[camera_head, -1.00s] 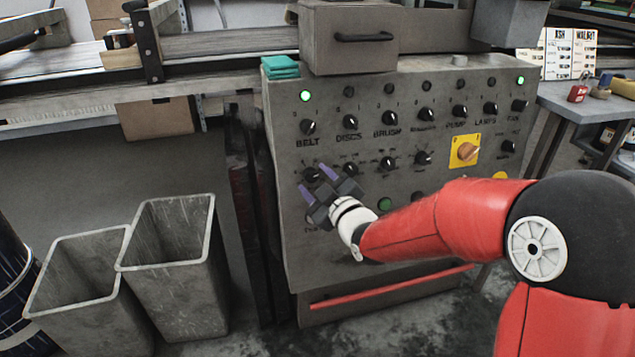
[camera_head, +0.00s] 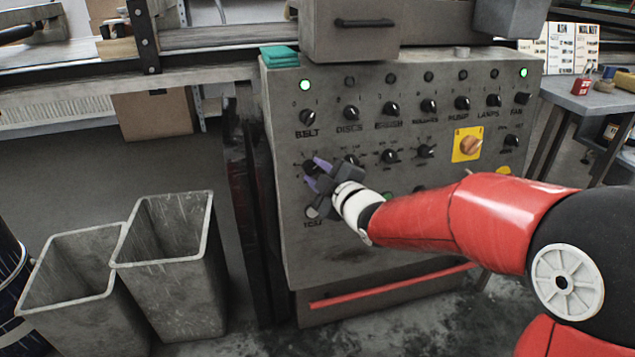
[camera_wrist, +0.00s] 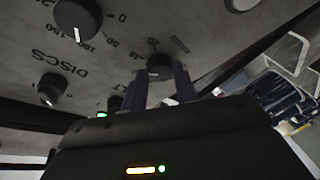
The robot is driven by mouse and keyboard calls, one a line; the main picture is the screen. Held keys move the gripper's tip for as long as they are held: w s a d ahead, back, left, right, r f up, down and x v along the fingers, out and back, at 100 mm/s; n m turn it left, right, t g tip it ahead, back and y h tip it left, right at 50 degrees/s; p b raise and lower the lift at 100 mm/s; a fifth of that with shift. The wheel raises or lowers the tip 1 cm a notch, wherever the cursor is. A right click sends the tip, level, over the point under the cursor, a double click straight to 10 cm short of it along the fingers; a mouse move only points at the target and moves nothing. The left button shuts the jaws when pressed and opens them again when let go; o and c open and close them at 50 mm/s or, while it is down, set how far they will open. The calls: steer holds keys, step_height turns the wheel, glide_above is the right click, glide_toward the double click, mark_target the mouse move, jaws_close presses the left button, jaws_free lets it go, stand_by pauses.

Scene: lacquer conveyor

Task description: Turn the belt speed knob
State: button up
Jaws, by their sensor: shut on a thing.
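The belt speed knob (camera_head: 309,168) is a small black knob at the left end of the panel's second row, below the BELT switch (camera_head: 307,117). My gripper (camera_head: 314,171) reaches it from the lower right, its two purple fingers on either side. In the wrist view, the dark knob (camera_wrist: 160,64) sits between the fingertips of my gripper (camera_wrist: 161,73), which is shut on it. The fingers hide part of the knob, and its pointer is too unclear to read.
A larger dial (camera_wrist: 78,18) with a printed scale is close by in the wrist view. More switches and an orange knob on a yellow plate (camera_head: 467,145) lie to the right. Two grey bins (camera_head: 165,245) stand at left. A red bar (camera_head: 390,287) crosses the cabinet below.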

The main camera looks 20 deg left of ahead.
steer(key=n+g+h+b, duration=0.1)
steer(key=n, duration=0.4)
steer(key=shift+r+n+b, duration=0.15)
steer(key=shift+n+b, duration=0.15)
steer(key=shift+b, duration=0.1)
steer(key=n+h, duration=0.1)
steer(key=n, duration=0.2)
steer(key=shift+r+g, duration=0.15)
steer(key=shift+g, duration=0.25)
steer(key=n+h, duration=0.1)
steer(key=n, duration=0.2)
steer(key=shift+a+r+p, duration=0.1)
steer(key=shift+a+p, duration=0.05)
steer(key=shift+p, duration=0.25)
steer(key=n, duration=0.2)
steer(key=n+h, duration=0.1)
steer(key=n, duration=0.1)
steer(key=shift+a+h+p, duration=0.1)
steer(key=shift+h+p, duration=0.2)
steer(key=shift+s+a+n+h, duration=0.15)
steer(key=shift+n+h, duration=0.25)
steer(key=shift+n, duration=0.7)
steer(key=n+h, duration=0.1)
steer(key=n, duration=0.1)
steer(key=n+t, duration=0.1)
steer(key=n, duration=0.2)
steer(key=shift+s+a+t+h, duration=0.1)
steer(key=shift+t+h, duration=0.2)
steer(key=shift+h, duration=0.1)
steer(key=o, duration=1)
